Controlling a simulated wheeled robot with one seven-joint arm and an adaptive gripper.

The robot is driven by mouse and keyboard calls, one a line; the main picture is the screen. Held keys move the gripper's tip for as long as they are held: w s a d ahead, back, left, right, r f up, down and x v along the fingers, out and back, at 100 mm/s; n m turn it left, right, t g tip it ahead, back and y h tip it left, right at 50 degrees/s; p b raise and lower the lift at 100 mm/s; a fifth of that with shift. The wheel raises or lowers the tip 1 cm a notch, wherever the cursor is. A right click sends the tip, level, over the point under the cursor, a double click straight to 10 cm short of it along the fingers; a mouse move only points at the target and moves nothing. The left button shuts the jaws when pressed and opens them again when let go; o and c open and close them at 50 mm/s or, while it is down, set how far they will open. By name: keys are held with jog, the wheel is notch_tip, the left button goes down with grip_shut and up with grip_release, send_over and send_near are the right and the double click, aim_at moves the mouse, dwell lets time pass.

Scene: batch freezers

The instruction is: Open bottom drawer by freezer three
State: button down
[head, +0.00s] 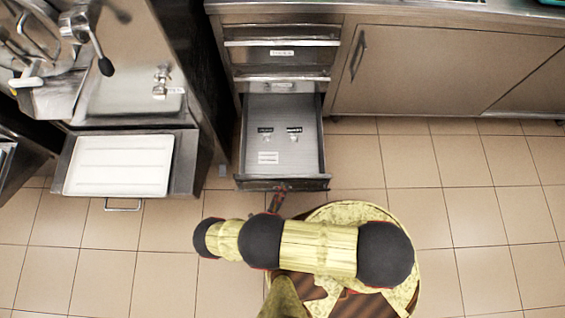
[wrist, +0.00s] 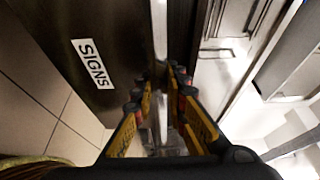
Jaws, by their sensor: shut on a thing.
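The bottom drawer (head: 310,150) stands pulled well out from the drawer stack in the head view. Its inside shows a grey floor with small labels and two small dark-and-white items. In the wrist view, the drawer front (wrist: 100,40) is dark and bears a "SIGNS" label (wrist: 93,64). My gripper (wrist: 162,85) is shut on the drawer's metal handle (wrist: 160,25), which runs between the fingers. In the head view my gripper (head: 278,198) shows at the drawer's front edge, with the handle mostly hidden.
Two upper drawers (head: 280,55) are shut above it. A shut cabinet door (head: 430,70) is to the right. The freezer machine (head: 130,60) stands left, with a white tray (head: 119,165) on a protruding shelf. Tiled floor (head: 470,220) is clear at the right.

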jog(key=shift+f, duration=0.1)
jog(key=c, duration=1.8)
grip_release()
jog(key=shift+o, duration=0.2)
